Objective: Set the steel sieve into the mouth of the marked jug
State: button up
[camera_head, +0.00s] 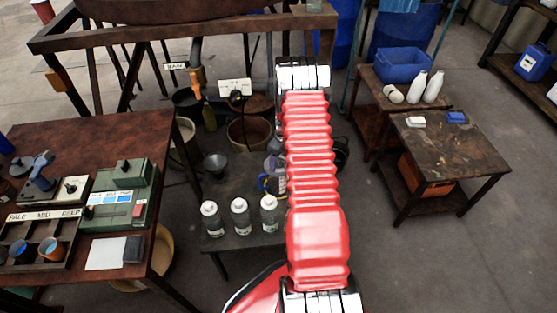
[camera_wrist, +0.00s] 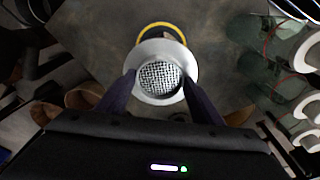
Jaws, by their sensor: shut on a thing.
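In the wrist view the steel sieve (camera_wrist: 160,77) is a pale round rim with a dark-and-white mesh. My gripper (camera_wrist: 159,80) is shut on it, with one dark finger on each side of the rim. A jug with a yellow ring (camera_wrist: 165,27) shows behind the sieve, which hides most of it. I cannot tell whether the sieve touches the jug or is above it. In the head view a jug with yellow and blue marking (camera_head: 265,184) stands on the low dark table, partly behind my red arm. My gripper and the sieve are mostly hidden there.
Bottles with white caps (camera_head: 239,212) stand at the low table's front, also at the right in the wrist view (camera_wrist: 291,85). A grey funnel (camera_head: 216,163) stands left of the jug. A brown workbench (camera_head: 90,150) is at left. A side table (camera_head: 450,148) is at right.

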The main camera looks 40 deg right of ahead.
jog(key=o, duration=1.2)
jog(key=shift+c, duration=0.2)
notch_tip(320, 180, up, 14)
jog(key=s, duration=0.1)
jog(key=shift+s+d+f, duration=0.2)
jog(key=shift+s, duration=0.05)
dwell(0.3)
